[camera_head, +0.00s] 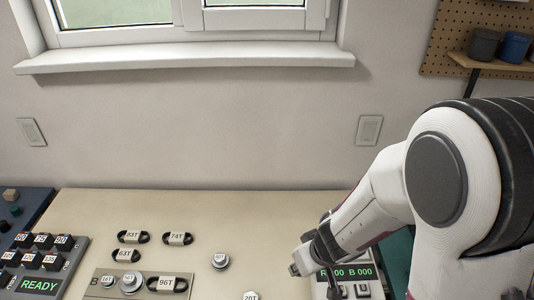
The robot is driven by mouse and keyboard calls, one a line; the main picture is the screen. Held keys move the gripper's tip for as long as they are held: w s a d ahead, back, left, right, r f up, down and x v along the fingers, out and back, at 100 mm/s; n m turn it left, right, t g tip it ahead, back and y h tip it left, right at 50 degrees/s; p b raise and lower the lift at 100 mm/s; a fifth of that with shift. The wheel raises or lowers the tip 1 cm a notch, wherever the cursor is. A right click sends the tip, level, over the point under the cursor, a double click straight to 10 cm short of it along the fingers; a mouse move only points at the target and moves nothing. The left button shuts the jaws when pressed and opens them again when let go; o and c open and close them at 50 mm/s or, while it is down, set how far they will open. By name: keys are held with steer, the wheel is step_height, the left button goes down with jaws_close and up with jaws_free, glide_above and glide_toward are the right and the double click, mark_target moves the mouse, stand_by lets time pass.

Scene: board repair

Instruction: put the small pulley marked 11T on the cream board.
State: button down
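The cream board (280,215) seems to be the broad pale surface in the middle. A small silver pulley (220,262) stands on it with a white label too blurred to read. Another pulley (251,296), apparently marked 20T, is cut off by the bottom edge. Two more pulleys, a small one (107,282) and a larger one (131,284), sit on a beige plate (92,293) marked B. I cannot make out an 11T label. My gripper (297,269) is right of the silver pulley and apart from it. Its fingers are too small to show open or shut.
Black belts, marked 83T (132,237), 74T (177,239), 63T (124,255) and 96T (167,284), lie at the left. A grey key panel (40,270) reads READY. A display box (345,273) stands below my arm at the right. The board's back middle is clear.

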steer(key=d+m, duration=0.1)
steer(key=d, duration=0.1)
steer(key=w+d, duration=0.1)
steer(key=d, duration=0.1)
steer(key=w+d+m+h, duration=0.1)
steer(key=d, duration=0.1)
steer(key=shift+d+r+m, duration=0.1)
steer(key=shift+d+m, duration=0.05)
steer(key=shift+m, duration=0.15)
steer(key=d+m, duration=0.1)
steer(key=d, duration=0.3)
steer(key=d+m, duration=0.1)
steer(key=d, duration=0.2)
steer(key=shift+d+t+h, duration=0.3)
steer(key=shift+d+h, duration=0.1)
steer(key=shift+s+d+m, duration=0.1)
steer(key=shift+d+m, duration=0.2)
steer(key=shift+d, duration=0.45)
steer(key=shift+a, duration=0.1)
